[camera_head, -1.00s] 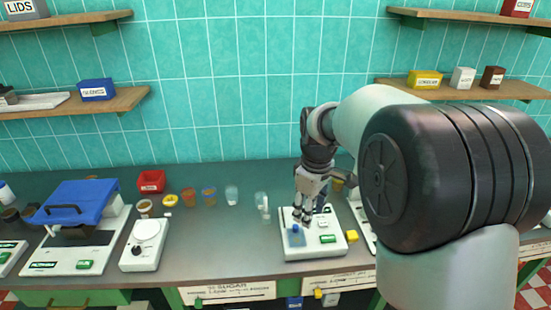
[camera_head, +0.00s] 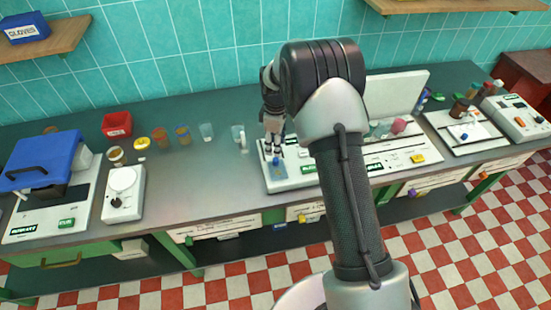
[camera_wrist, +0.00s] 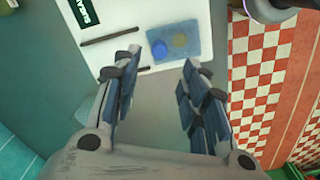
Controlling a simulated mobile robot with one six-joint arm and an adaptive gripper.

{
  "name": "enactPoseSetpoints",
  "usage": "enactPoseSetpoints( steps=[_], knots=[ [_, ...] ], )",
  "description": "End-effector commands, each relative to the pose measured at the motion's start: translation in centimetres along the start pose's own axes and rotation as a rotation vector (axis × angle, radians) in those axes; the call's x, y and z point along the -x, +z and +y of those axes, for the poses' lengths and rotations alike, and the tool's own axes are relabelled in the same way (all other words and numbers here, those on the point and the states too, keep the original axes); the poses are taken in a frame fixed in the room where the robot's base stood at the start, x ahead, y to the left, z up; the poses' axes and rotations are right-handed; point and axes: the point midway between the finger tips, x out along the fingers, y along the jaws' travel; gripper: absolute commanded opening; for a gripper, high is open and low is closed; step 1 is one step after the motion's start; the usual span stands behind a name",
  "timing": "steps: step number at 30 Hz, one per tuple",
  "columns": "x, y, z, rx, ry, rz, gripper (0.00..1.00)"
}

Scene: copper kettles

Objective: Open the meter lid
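My gripper (camera_head: 273,145) is over the white device (camera_head: 278,186) with a blue pad, near the middle of the bench. In the wrist view my gripper (camera_wrist: 162,85) has its fingers apart with nothing between them. I cannot tell which device is the meter. A blue lid with a dark handle (camera_head: 42,160) is on the machine at the left. A white panel (camera_head: 400,92) stands upright behind the device to the right, partly hidden by my arm.
A white dial device (camera_head: 124,195), a red bin (camera_head: 117,125) and several small cups stand left of my gripper. More devices, one with a black-edged plate (camera_head: 465,132), stand at the right. The bench front between dial device and gripper is clear.

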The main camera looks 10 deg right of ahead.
Motion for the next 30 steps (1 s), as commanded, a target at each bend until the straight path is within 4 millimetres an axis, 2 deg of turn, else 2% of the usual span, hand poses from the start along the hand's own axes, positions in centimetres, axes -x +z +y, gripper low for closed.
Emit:
enactPoseSetpoints(
  steps=[1, 6, 12, 24, 30],
  knots=[
    [-1.4, 0.0, -0.1, 0.000, -0.003, -0.001, 0.40],
    [-4.7, 0.0, 0.0, -0.001, -0.002, -0.001, 0.40],
    [-7.3, 0.0, 0.0, -0.001, 0.000, 0.000, 0.40],
    [-8.1, 0.0, 0.0, -0.001, 0.001, 0.001, 0.40],
    [-8.0, 0.0, 0.0, -0.001, 0.001, 0.001, 0.28]
  ],
)
